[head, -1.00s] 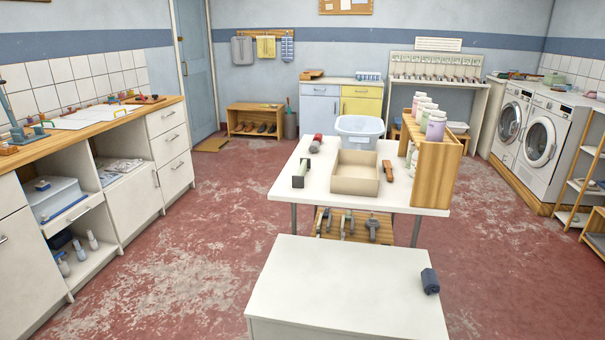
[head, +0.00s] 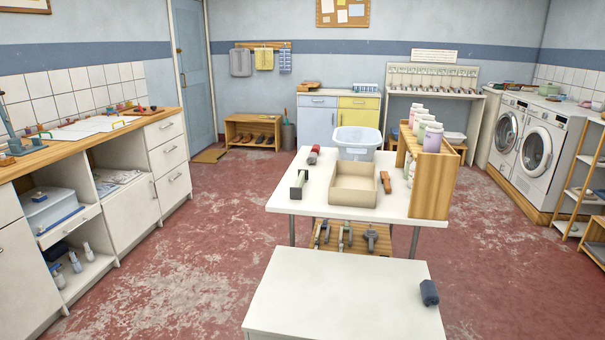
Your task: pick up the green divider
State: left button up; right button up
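I cannot make out with certainty a green divider in the head view. A small dark piece with a green top (head: 299,184) stands at the left front of the white table (head: 281,201). A small pale greenish item (head: 347,230) sits among several grey tools on the wooden shelf (head: 379,250) under that table. Either is too small to identify. Neither of my grippers is in view.
An open beige box (head: 353,198), a brown-orange tool (head: 385,181) and a wooden rack (head: 434,188) with bottles stand on the table. A white cabinet (head: 340,296) with a dark blue object (head: 429,293) is nearest. Red floor is clear on both sides.

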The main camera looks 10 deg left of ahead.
aim_at(296, 192)
jog(key=i+j+u, duration=0.25)
jog(key=j+u, duration=0.2)
jog(key=i+j+u, duration=0.25)
jog(key=j+u, duration=0.2)
jog(key=i+j+u, duration=0.25)
jog(key=u, duration=0.2)
jog(key=i+j+u, duration=0.2)
jog(key=u, duration=0.25)
jog(key=i+j, duration=0.15)
jog(key=i, duration=0.35)
jog(key=i+j+u, duration=0.15)
jog(key=i, duration=0.4)
jog(key=i+l+z, duration=0.1)
jog(key=i+z, duration=0.25)
jog(key=z, duration=0.15)
jog(key=i+z, duration=0.35)
jog(key=z, duration=0.15)
jog(key=i+z, duration=0.75)
jog(key=z, duration=0.2)
jog(key=i+j+z, duration=0.1)
jog(key=i+z, duration=0.35)
jog(key=i+j+z, duration=0.2)
jog(key=z, duration=0.25)
